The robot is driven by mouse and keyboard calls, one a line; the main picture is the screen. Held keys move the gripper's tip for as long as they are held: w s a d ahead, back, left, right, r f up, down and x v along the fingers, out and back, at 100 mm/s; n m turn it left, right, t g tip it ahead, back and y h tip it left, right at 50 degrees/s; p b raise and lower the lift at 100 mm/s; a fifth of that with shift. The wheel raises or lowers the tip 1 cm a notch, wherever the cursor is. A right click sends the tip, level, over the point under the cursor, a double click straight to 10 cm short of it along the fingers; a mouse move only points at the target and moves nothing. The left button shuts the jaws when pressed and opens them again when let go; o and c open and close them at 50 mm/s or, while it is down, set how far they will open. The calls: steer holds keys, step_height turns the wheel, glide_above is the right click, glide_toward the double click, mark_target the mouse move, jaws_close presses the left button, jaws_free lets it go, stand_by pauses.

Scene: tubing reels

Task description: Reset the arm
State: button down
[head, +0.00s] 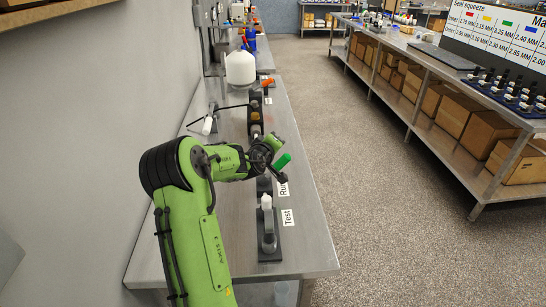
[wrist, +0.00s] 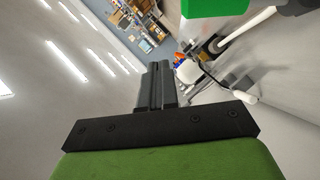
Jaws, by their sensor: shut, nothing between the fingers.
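My green arm reaches over the steel bench (head: 307,235) in the head view, bent at the elbow. In the wrist view my gripper (wrist: 156,68) is shut, its black fingers side by side with nothing between them. They point into open air towards the far room, touching nothing. In the head view the hand is small and hard to make out beside a green-handled lever (head: 282,161).
A grey fixture (head: 268,235) stands by the "Test" label. Behind the hand are a dark fixture (head: 255,115), a white container (head: 240,68) and an orange handle (head: 267,83). A wall borders the left; a grey aisle (head: 350,180) is clear at right.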

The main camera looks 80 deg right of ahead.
steer(key=shift+r, duration=1.05)
steer(key=shift+w, duration=0.1)
